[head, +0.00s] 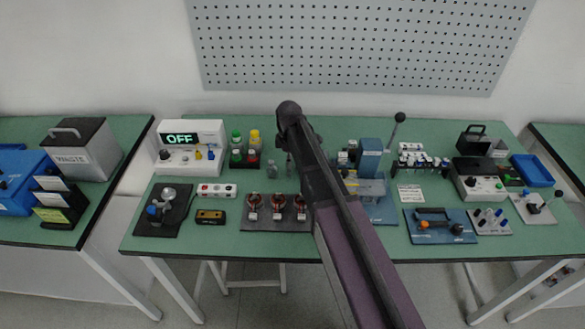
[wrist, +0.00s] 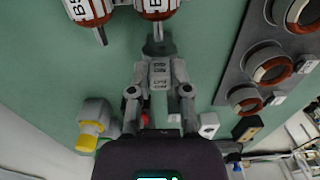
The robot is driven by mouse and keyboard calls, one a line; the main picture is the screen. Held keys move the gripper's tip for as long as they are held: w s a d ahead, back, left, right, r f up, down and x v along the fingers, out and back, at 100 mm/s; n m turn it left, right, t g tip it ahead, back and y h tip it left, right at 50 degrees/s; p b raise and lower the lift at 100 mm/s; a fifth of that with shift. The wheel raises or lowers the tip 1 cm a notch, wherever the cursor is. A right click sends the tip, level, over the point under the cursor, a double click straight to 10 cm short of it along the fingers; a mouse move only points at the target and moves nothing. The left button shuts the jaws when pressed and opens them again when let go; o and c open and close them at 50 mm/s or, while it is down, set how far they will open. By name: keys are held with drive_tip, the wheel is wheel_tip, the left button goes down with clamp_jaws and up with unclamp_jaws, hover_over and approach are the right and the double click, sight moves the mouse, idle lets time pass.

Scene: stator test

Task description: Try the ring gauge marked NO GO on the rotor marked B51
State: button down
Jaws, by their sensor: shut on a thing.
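My gripper (wrist: 158,98) is shut on a grey block-shaped gauge (wrist: 159,74) with dark lettering, too small to read surely. The gauge's far end (wrist: 158,47) is at the shaft (wrist: 158,30) of a red-and-white rotor (wrist: 157,8) at the top edge of the wrist view. I cannot tell whether it is around the shaft or only in front of it. A second rotor (wrist: 87,10) lies to the left, its label starting with B5; the other label is cut off. In the head view my arm hides the gripper and the rotors.
A dark plate (wrist: 235,80) with copper-wound stators is right of the gripper in the wrist view. A grey piece with a yellow end (wrist: 88,142) stands left. In the head view, a tester reading OFF (head: 181,139) and a blue press (head: 369,154) stand on the green bench (head: 240,243).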

drive_tip(key=shift+a, duration=0.3)
drive_tip(key=shift+r, duration=0.1)
idle(0.3)
drive_tip(key=shift+r+p, duration=2.45)
drive_tip(key=shift+p, duration=0.05)
